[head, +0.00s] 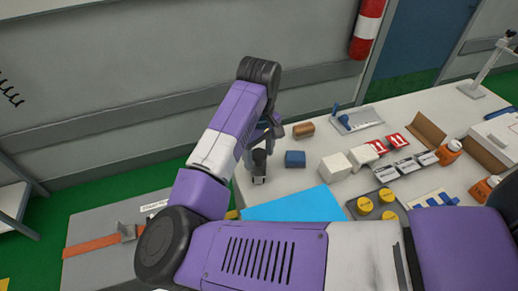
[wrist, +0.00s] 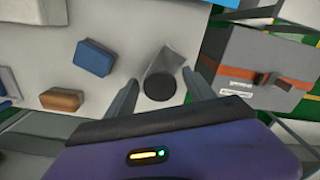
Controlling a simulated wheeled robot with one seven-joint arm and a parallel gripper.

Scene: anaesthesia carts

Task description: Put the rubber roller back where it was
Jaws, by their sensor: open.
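My gripper (wrist: 159,82) is open over the near left end of the white table, fingers pointing down. Between its fingers in the wrist view is a grey object with a dark round end (wrist: 160,88); neither finger clearly touches it. In the head view a small dark and grey shape (head: 259,166) shows below my wrist, partly hidden by the arm. I cannot tell whether this is the rubber roller. A blue-handled tool (head: 339,115) lies on a grey plate (head: 367,116) at the back of the table and also looks roller-like.
A blue block (head: 295,159) and a brown block (head: 303,129) stand close to my gripper. A grey case with an orange strap (head: 92,245) sits beyond the table's left edge.

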